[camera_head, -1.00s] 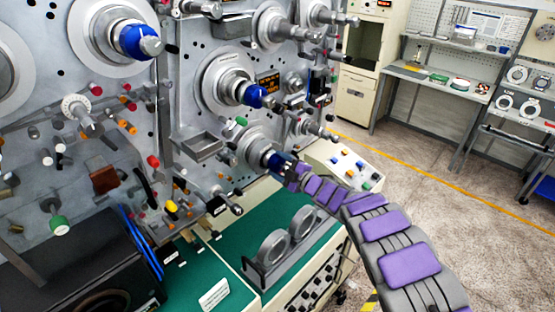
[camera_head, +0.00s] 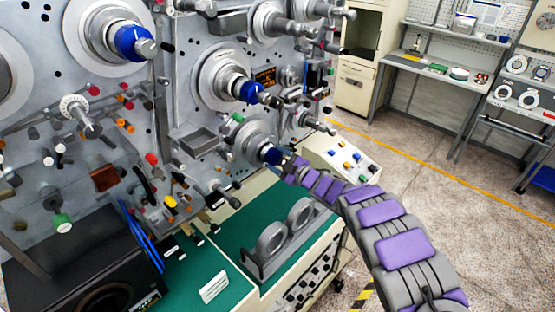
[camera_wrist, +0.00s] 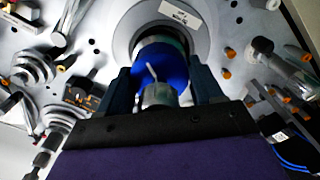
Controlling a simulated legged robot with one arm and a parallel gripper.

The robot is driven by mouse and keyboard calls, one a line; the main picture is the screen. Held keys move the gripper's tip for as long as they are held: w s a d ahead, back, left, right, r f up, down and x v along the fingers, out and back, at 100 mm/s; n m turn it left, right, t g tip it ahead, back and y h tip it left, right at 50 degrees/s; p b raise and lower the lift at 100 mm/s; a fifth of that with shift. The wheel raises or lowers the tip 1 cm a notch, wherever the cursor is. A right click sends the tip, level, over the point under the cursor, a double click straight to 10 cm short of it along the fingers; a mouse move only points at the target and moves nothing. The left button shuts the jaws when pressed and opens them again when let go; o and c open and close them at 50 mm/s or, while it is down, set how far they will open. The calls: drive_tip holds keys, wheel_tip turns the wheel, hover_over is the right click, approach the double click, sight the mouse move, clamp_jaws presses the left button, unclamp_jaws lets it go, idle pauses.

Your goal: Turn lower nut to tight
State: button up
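The lower nut (camera_head: 270,155) is blue and sits on the lowest spindle (camera_head: 253,137) of the right-hand grey panel. In the wrist view the blue nut (camera_wrist: 163,68) lies between the two dark fingers of my gripper (camera_wrist: 163,84). A finger lies along each side of it with no clear gap. The grey spindle end (camera_wrist: 158,95) points toward the wrist camera, with a thin light bar across the nut's front. In the head view my gripper (camera_head: 284,163) is at the nut, its fingers mostly small and partly hidden.
Another blue nut (camera_head: 243,89) is on the spindle above, and one more (camera_head: 130,42) is at upper left. A green bench (camera_head: 225,235) with a grey ring stand (camera_head: 272,240) lies below. A button console (camera_head: 345,155) stands right of the gripper.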

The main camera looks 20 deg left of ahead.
drive_tip(key=o, duration=0.4)
drive_tip(key=shift+a, duration=0.1)
drive_tip(key=shift+s+d, duration=0.25)
drive_tip(key=shift+d, duration=0.35)
drive_tip(key=b+v, duration=0.1)
drive_tip(key=v, duration=1.5)
drive_tip(key=shift+d, duration=0.1)
